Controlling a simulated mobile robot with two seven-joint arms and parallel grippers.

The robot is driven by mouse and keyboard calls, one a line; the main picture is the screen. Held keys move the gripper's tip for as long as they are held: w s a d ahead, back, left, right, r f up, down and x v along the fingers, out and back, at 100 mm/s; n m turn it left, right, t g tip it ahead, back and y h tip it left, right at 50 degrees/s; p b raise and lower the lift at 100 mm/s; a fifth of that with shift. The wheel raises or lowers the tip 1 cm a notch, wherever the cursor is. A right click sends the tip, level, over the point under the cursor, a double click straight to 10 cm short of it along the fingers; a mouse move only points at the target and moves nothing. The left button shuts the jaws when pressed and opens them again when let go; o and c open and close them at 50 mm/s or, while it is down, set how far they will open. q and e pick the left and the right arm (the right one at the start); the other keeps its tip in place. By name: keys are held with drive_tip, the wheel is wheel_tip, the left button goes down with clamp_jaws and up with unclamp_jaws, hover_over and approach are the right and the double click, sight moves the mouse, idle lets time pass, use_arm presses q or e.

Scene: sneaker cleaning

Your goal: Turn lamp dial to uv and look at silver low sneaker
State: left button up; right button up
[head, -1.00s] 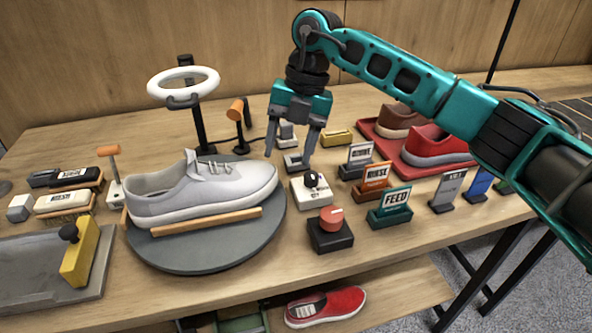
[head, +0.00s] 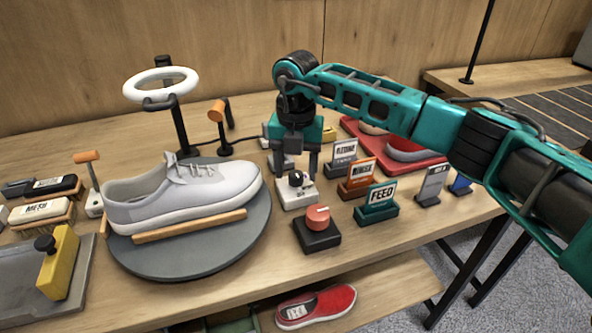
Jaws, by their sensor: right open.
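The silver low sneaker (head: 180,190), light grey with laces, rests on orange-brown wooden bars on a round dark grey turntable (head: 190,262), toe to the right. A white ring lamp (head: 160,84) on a black post stands behind it. A small white box with a black knob (head: 297,180), which looks like the lamp dial, sits right of the turntable; its lettering is too small to read. My right gripper (head: 296,170) is open and points down, its fingers on either side just behind or over the knob; I cannot tell whether they touch it. My left gripper is out of view.
A red-orange dial on a black box (head: 317,232) stands in front of the white box. Several label stands, including a green FEED one (head: 377,203), are to the right. Brushes and a grey tray (head: 30,292) are left.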

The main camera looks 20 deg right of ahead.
drive_tip(key=shift+f, duration=0.55)
drive_tip(key=c, duration=1)
